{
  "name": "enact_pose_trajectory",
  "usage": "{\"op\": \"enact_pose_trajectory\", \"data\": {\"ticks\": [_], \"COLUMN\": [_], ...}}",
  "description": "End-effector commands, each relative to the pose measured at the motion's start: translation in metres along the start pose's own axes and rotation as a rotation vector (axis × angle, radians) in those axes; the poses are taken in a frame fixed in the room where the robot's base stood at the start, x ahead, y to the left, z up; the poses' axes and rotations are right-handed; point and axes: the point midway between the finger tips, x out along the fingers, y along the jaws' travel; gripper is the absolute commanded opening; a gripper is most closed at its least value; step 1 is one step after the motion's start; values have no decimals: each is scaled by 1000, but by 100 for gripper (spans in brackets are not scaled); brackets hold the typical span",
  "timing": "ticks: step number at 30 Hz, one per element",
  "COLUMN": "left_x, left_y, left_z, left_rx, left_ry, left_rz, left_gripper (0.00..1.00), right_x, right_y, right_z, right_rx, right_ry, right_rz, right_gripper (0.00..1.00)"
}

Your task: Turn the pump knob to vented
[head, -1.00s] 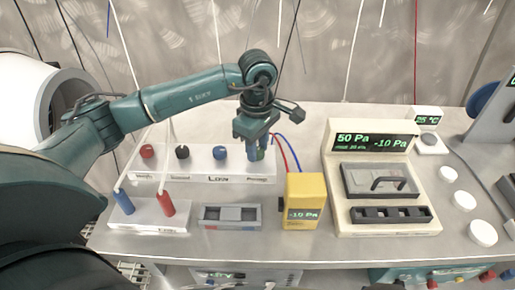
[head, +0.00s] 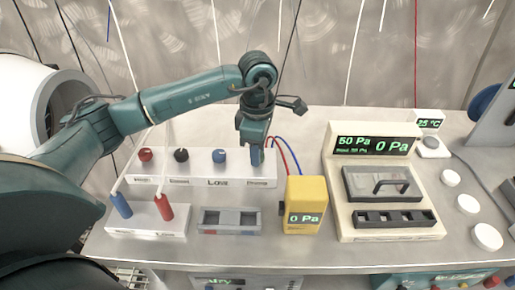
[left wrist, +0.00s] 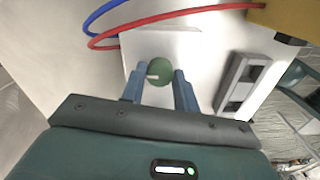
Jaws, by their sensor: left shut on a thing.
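A long white panel (head: 200,182) on the bench carries a row of knobs. My left gripper (head: 257,158) points down over its right end. In the left wrist view, a round green knob (left wrist: 160,71) with a white pointer mark sits between the two blue-grey fingers (left wrist: 160,85), and the gripper is shut on it. In the head view the gripper hides this knob, and the label below it is too small to read surely. The yellow pump box (head: 305,205) shows 0 Pa. My right gripper is not in view.
Red (head: 146,155), black (head: 181,155) and blue (head: 219,156) knobs stand left of the gripper. Red and blue hoses (head: 290,150) run close on its right. A cream console (head: 385,185) reads 50 Pa and 0 Pa. A grey tray (head: 230,221) lies in front.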

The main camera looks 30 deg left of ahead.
Motion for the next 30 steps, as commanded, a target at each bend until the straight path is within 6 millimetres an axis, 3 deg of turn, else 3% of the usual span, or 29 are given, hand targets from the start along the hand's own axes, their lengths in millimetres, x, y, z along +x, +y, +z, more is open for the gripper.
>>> {"op": "enact_pose_trajectory", "data": {"ticks": [5,6,14,23,30], "left_x": [-1,-1,0,-4,-43], "left_y": [0,0,0,0,1], "left_z": [-1,-1,0,0,0], "left_rx": [0,0,1,1,3], "left_ry": [1,1,1,-1,-2], "left_rz": [1,1,1,2,7], "left_gripper": [8,31,52,52,52], "right_x": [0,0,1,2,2], "right_y": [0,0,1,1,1], "right_z": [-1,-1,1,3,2], "right_rx": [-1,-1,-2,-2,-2], "right_ry": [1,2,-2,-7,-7], "right_rz": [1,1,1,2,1], "right_gripper": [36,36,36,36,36]}}
